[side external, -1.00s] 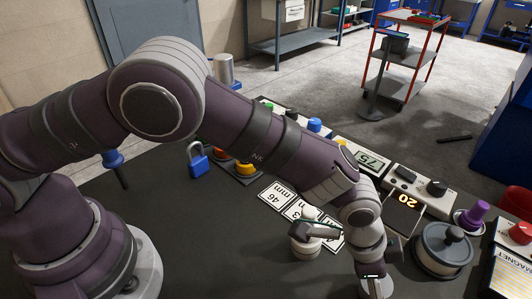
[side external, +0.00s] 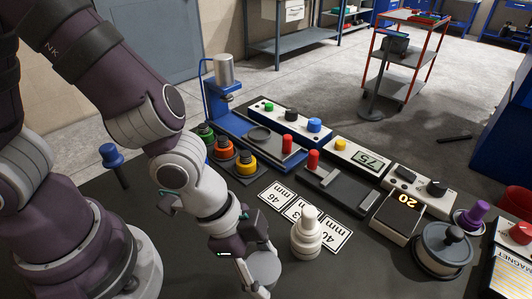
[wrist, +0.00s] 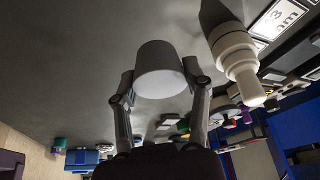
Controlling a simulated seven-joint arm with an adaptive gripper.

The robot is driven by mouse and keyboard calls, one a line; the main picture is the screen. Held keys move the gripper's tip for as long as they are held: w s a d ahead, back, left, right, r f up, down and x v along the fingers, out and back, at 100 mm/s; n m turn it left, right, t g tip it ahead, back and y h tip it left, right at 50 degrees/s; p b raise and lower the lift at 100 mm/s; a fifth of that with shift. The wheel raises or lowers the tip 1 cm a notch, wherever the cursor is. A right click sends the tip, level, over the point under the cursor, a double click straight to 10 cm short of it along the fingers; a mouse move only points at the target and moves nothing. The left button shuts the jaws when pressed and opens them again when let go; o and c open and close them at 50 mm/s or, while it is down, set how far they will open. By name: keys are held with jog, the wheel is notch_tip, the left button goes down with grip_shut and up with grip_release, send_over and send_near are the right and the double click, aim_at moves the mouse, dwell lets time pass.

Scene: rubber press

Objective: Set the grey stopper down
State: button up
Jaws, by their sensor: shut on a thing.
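The grey stopper (side external: 264,266) is a plain, slightly tapered light-grey plug. It sits between the two fingers of my gripper (side external: 256,274), low over the dark bench in the side view. In the wrist view my gripper (wrist: 160,88) is shut on the sides of the stopper (wrist: 158,66), one finger on each side. I cannot tell whether the stopper's end touches the bench.
A white stepped piece (side external: 306,238) stands just right of the stopper; it also shows in the wrist view (wrist: 236,62). Cards marked in mm (side external: 301,209) lie behind it. A blue press (side external: 220,98), a scale (side external: 396,218) and a lidded grey pot (side external: 443,250) stand farther off.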

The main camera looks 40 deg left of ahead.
aim_at(262, 267)
notch_tip(262, 267, up, 8)
jog(key=shift+r, duration=0.1)
jog(key=w+a+n+t+y, duration=0.1)
jog(key=w+a+n, duration=0.4)
jog(key=a, duration=0.2)
jog(key=w+a+n+t+y, duration=0.1)
jog(key=w+a+n+y, duration=0.1)
jog(key=w+a+n, duration=0.4)
jog(key=s+a+n+g+y, duration=0.15)
jog(key=a+n, duration=0.35)
jog(key=a, duration=0.6)
jog(key=s+a+n+y, duration=0.3)
jog(key=a+n, duration=0.1)
jog(key=a, duration=0.8)
jog(key=shift+h, duration=0.25)
notch_tip(262, 267, down, 14)
jog(key=shift+w+d+r, duration=0.1)
jog(key=shift+r, duration=0.15)
jog(key=shift+f, duration=0.1)
